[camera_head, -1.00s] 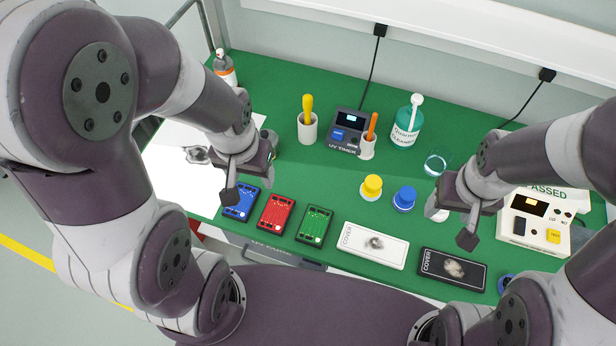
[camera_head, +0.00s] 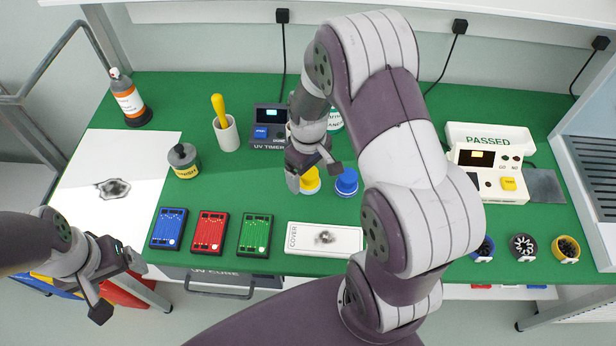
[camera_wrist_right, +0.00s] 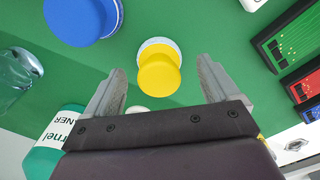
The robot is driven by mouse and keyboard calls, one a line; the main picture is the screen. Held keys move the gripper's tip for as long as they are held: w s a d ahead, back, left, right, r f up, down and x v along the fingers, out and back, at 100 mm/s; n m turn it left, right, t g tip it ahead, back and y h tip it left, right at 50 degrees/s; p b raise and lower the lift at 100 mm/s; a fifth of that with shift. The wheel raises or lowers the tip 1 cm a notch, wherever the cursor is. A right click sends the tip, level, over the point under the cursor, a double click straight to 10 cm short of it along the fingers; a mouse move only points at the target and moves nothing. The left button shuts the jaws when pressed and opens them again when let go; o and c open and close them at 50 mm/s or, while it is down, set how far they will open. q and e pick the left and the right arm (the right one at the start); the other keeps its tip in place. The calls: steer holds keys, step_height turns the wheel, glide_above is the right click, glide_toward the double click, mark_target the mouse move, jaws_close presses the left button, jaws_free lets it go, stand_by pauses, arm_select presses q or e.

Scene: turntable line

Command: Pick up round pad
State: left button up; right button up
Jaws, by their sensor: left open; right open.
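A yellow round pad (camera_head: 311,181) with a white base stands on the green table, left of a blue round pad (camera_head: 347,182). My right gripper (camera_head: 315,174) is open just above the yellow pad and partly hides it. In the right wrist view the yellow pad (camera_wrist_right: 160,76) shows between the two spread fingers (camera_wrist_right: 160,85), and I cannot tell if they touch it. The blue pad (camera_wrist_right: 82,18) shows at the upper left there. My left gripper (camera_head: 117,287) is open and empty, off the table's front left corner.
Blue (camera_head: 168,228), red (camera_head: 209,232) and green (camera_head: 255,235) boards and a white cover (camera_head: 324,238) lie along the front edge. A UV timer (camera_head: 268,128) stands behind the pads. A green-labelled cleaner bottle (camera_wrist_right: 52,140) and a glass (camera_wrist_right: 18,75) are near the right gripper.

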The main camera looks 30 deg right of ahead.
step_height(320, 180, down, 2)
steer(key=c, duration=1.1)
steer(key=shift+r, duration=0.1)
steer(key=shift+c, duration=0.2)
step_height(320, 180, up, 4)
steer(key=shift+r, duration=0.1)
steer(key=s+r, duration=0.6)
steer(key=s, duration=0.5)
steer(key=shift+s+a+r, duration=0.2)
steer(key=shift+s+r, duration=0.15)
